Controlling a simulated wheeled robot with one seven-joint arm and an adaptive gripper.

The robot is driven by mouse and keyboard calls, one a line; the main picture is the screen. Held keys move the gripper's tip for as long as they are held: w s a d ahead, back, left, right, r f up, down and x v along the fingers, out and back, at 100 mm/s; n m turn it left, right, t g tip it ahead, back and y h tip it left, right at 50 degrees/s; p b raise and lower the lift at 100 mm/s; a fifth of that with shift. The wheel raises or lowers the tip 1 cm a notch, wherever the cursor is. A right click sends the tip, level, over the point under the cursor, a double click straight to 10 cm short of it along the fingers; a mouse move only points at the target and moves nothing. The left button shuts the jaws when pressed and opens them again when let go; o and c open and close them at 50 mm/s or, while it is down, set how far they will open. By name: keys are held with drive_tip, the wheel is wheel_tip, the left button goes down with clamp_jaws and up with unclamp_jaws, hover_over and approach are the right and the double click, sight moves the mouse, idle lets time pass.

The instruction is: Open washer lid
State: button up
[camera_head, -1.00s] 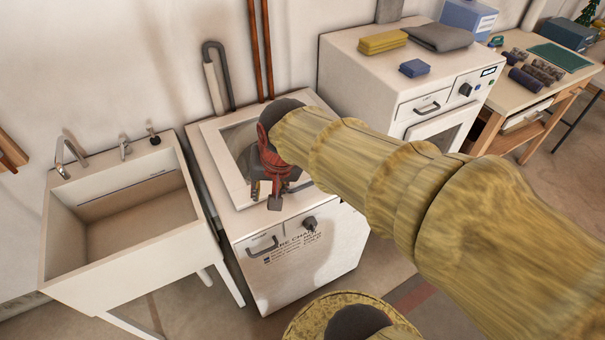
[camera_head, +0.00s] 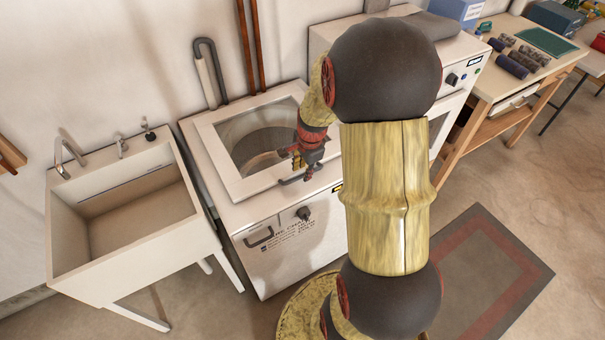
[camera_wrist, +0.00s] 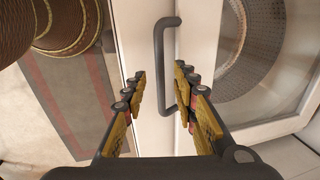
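The washer (camera_head: 270,215) is a white top-loading machine beside the sink. Its lid (camera_head: 207,133) is a pale frame around a clear window, with the drum showing beneath; it looks closed and flat. A dark bar handle (camera_head: 290,181) runs along the lid's front edge, and it also shows in the wrist view (camera_wrist: 159,45). My gripper (camera_head: 303,172) is over the front right of the lid, close to the handle. In the wrist view my gripper (camera_wrist: 160,77) is open, with the handle between its spread fingers. Contact with the handle cannot be made out.
A white sink (camera_head: 125,215) stands to the left. A second white appliance (camera_head: 460,80) is at the right, partly behind my arm, with a wooden table (camera_head: 505,85) beyond. A mat (camera_head: 490,270) lies on open floor.

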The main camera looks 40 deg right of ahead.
drive_tip(key=shift+w+f, duration=0.2)
drive_tip(key=shift+f, duration=0.8)
drive_tip(key=shift+c, duration=1.3)
clamp_jaws()
